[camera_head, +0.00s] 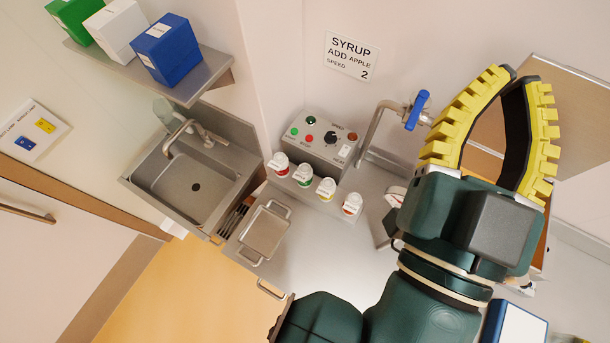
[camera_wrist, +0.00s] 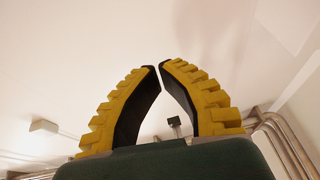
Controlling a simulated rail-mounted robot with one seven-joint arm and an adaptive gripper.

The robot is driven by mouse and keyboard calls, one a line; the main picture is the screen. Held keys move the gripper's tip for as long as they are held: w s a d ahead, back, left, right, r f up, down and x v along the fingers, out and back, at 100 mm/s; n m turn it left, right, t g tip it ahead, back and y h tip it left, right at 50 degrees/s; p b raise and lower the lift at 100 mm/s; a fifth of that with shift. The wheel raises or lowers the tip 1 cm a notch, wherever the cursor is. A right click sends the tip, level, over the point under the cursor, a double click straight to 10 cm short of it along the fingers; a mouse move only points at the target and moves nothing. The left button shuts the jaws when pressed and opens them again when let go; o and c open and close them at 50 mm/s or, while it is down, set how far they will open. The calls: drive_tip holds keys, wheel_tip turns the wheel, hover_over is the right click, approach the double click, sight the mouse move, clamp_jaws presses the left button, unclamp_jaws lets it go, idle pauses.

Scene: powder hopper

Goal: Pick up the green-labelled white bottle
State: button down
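The green-labelled white bottle (camera_head: 303,174) stands upright on the steel counter in the head view, second from the left in a row of white bottles. Its neighbours are a red-labelled bottle (camera_head: 279,164) on its left and a yellow-labelled bottle (camera_head: 326,188) on its right. My gripper (camera_head: 518,76) is raised at the right of the head view, well away from the bottles. Its yellow-ribbed fingers point upward and lean together, their tips almost meeting, with nothing between them. The wrist view also shows my gripper (camera_wrist: 159,67), against wall or ceiling; no bottle shows there.
A control box (camera_head: 322,140) stands behind the bottles. A steel tray (camera_head: 265,232) with handles lies in front-left of them, and a sink (camera_head: 190,183) is further left. A pipe with a blue valve handle (camera_head: 417,110) rises between bottles and gripper. Another white bottle (camera_head: 352,203) ends the row.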

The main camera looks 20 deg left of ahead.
idle(0.3)
drive_tip(key=shift+c, duration=0.6)
unclamp_jaws()
